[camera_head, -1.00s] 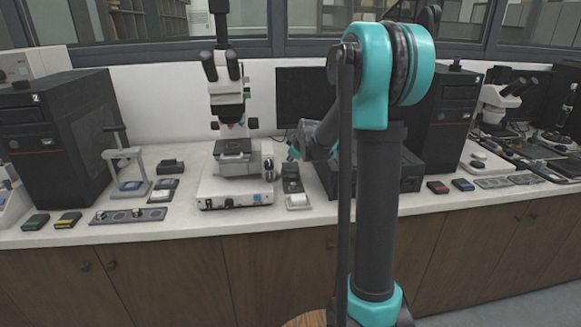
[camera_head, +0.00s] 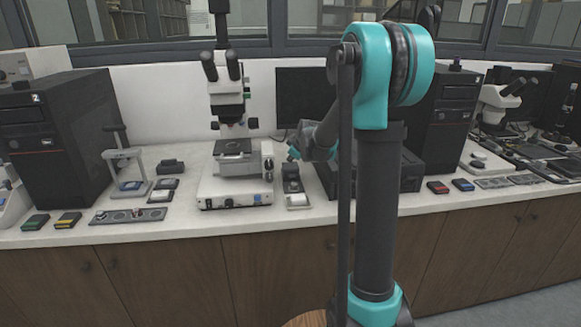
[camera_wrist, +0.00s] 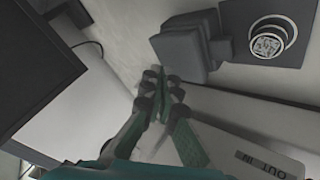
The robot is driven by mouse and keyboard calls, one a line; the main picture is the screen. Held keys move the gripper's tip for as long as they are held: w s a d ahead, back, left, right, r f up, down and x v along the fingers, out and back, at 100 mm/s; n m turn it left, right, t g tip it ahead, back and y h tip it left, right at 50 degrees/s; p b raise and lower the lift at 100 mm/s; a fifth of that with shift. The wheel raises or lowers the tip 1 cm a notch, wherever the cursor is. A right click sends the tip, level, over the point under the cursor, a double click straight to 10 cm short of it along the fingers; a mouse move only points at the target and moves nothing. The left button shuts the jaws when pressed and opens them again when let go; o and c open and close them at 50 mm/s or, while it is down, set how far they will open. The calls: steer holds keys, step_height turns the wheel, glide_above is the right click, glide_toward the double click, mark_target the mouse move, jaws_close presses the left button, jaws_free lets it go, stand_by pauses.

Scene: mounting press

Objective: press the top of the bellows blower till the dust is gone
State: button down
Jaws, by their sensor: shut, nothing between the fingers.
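The bellows blower appears to be the small dark unit (camera_head: 291,172) right of the microscope in the head view. In the wrist view it seems to be the grey rounded block (camera_wrist: 184,52). A short neck joins the block to a dark square plate (camera_wrist: 237,20) bearing a ring with a speckled disc (camera_wrist: 267,44). Whether the specks are dust I cannot tell. My gripper (camera_head: 293,154) is close above the blower in the head view. In the wrist view my gripper (camera_wrist: 163,80) has its fingertips together and empty, beside the block's lower left edge. Contact cannot be told.
The microscope (camera_head: 228,100) on its white base (camera_head: 225,192) stands close on the left. A flat dark case (camera_head: 405,172) is close on the right, a monitor (camera_head: 300,95) behind. A pale surface marked "OUT IN" (camera_wrist: 235,140) lies beside my fingers.

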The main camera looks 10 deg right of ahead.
mark_target(291, 166)
steer(key=shift+f, duration=0.15)
steer(key=shift+f, duration=0.2)
steer(key=shift+f, duration=0.8)
stand_by(1.0)
steer(key=shift+r, duration=1.2)
steer(key=shift+r, duration=0.15)
steer(key=shift+r, duration=2.35)
